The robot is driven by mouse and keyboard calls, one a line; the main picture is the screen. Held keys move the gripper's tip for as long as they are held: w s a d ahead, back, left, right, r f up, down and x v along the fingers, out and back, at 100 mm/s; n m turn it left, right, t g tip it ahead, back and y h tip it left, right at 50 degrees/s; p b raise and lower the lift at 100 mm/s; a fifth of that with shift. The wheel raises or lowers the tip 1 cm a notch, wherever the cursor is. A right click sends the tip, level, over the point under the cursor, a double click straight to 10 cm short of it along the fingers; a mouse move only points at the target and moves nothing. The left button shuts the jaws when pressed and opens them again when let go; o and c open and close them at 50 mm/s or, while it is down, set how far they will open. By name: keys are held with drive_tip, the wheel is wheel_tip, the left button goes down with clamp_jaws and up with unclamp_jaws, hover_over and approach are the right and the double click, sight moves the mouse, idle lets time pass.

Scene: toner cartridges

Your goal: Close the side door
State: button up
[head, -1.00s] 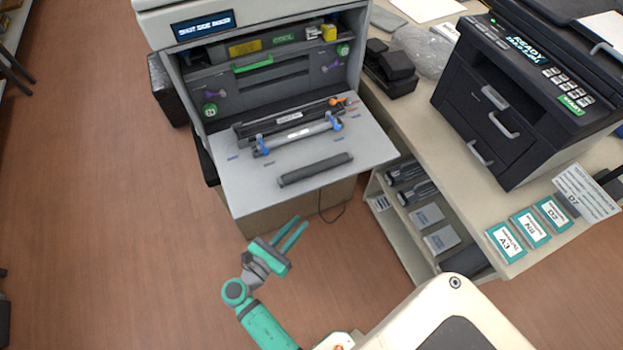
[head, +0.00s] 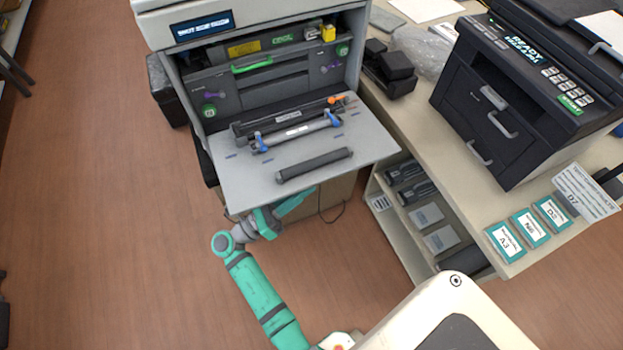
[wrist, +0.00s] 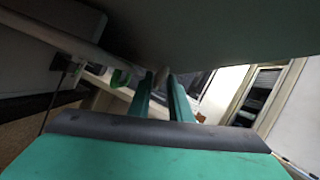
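The side door (head: 232,188) of the large grey printer (head: 262,18) is folded down flat like a shelf. Grey and black rollers with blue ends (head: 297,133) and a separate dark roller (head: 314,165) lie on it. My teal gripper (head: 295,203) is at the door's front edge, low and partly hidden beneath it. In the wrist view, my two fingers (wrist: 161,92) stand apart with a gap and nothing clearly between them. A broad dark surface, apparently the door's underside (wrist: 210,35), fills the top of that view. Whether I touch the door cannot be told.
The printer's opening shows a green handle (head: 252,64) and a yellow part (head: 328,33). To the right is a table (head: 425,135) with a black printer (head: 510,100) and label cards (head: 506,242); shelves sit below. Floor at left is clear.

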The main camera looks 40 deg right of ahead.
sight(312, 179)
drive_tip(key=shift+x, duration=1.95)
drive_tip(key=shift+c, duration=0.4)
clamp_jaws()
drive_tip(key=shift+w+a+r, duration=0.1)
drive_tip(key=shift+a+r, duration=0.05)
drive_tip(key=shift+r, duration=0.15)
